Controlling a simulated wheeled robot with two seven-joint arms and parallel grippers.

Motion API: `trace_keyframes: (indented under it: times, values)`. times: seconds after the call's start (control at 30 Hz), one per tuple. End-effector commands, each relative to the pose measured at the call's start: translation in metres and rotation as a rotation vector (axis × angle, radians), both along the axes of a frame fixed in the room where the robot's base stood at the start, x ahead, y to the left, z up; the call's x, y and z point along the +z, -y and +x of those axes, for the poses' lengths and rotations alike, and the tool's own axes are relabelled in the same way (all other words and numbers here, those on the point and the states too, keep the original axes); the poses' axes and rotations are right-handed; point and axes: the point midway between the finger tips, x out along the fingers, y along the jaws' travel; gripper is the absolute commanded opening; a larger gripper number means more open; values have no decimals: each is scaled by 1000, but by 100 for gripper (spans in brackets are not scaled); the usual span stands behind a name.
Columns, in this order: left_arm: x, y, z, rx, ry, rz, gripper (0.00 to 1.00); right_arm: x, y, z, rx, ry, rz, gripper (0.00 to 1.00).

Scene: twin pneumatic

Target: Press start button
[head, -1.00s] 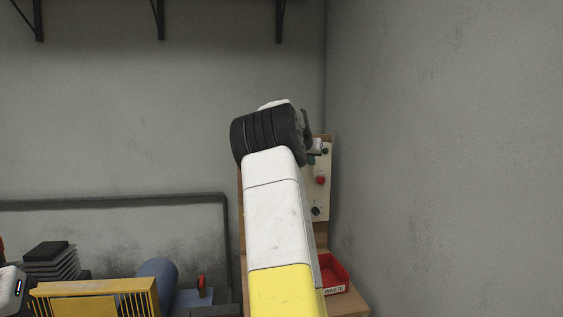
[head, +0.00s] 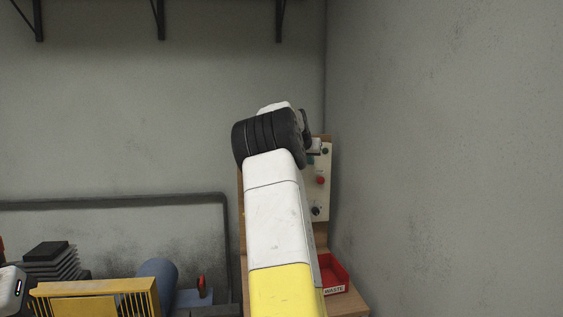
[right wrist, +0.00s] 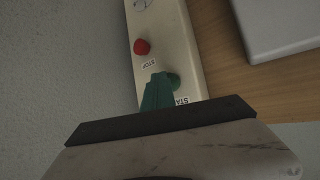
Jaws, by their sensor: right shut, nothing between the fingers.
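A pale control panel (head: 318,190) stands upright at the back right in the head view, partly hidden behind my right arm. In the right wrist view the panel (right wrist: 165,45) carries a red button (right wrist: 142,47) labelled STOP and a green button (right wrist: 174,80). A label beginning "STA" shows beside the green one, cut off by the gripper body. My right gripper (right wrist: 157,92) is shut and empty, its teal fingers over the panel, their tips right beside the green button and covering part of it. Whether they touch it I cannot tell.
A red WASTE bin (head: 332,273) sits on the wooden bench below the panel. A wall rises close on the right. A blue cylinder (head: 158,278) and a yellow slotted guard (head: 95,299) stand at lower left.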

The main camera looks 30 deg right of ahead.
Motion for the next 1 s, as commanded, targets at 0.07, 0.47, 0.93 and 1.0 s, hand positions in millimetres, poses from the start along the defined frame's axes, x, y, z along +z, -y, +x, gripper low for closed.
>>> trace_keyframes:
  times: [0.07, 0.47, 0.93, 1.0]
  values:
    - [0, 0, 0, 0, 0, 0, 0, 0, 0, 1, 1, 2, -1, 0]
    - [0, 0, 0, 0, 0, 0, 0, 1, 0, 1, 1, 1, 0, 0]
    - [0, 0, 0, 0, 0, 0, 0, 0, -5, -16, 0, 0, 0, 0]
    - [0, 0, 0, 0, 0, 0, 0, 0, -5, -16, 0, 0, 0, 0]
